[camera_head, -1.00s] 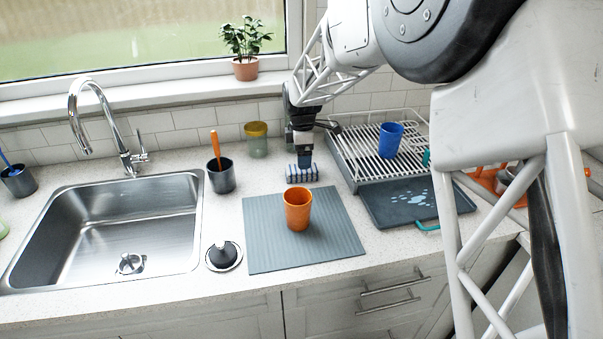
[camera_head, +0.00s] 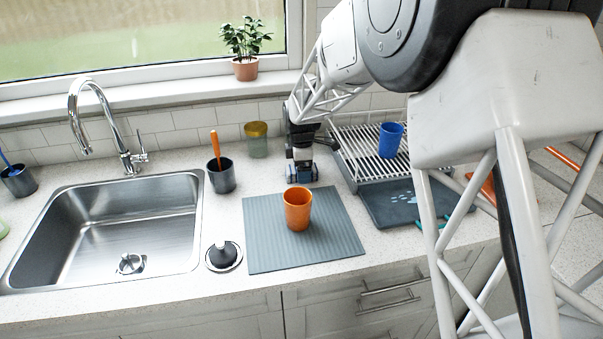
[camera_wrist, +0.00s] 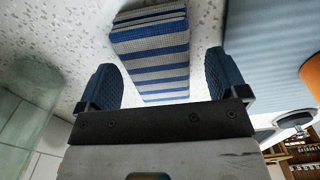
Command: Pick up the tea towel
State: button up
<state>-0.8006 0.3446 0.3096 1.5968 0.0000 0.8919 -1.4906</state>
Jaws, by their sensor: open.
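The tea towel (camera_wrist: 150,50) is a folded or rolled cloth with blue and white stripes, lying on the speckled counter. In the wrist view it lies between the two blue fingers of my gripper (camera_wrist: 163,82), with a gap on each side. My gripper is open and does not grip it. In the head view my gripper (camera_head: 301,175) is low over the counter behind the grey mat and hides most or all of the towel.
An orange cup (camera_head: 298,209) stands on the grey mat (camera_head: 262,240) just in front of my gripper. The dish rack (camera_head: 350,150) with a blue cup (camera_head: 391,140) is close on the right. A yellow-green jar (camera_head: 257,141) and dark utensil pot (camera_head: 222,177) stand to the left.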

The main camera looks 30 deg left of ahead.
jog(key=shift+f, duration=0.35)
dwell(0.3)
jog(key=c, duration=1)
jog(key=shift+r, duration=0.15)
jog(key=shift+r, duration=4.9)
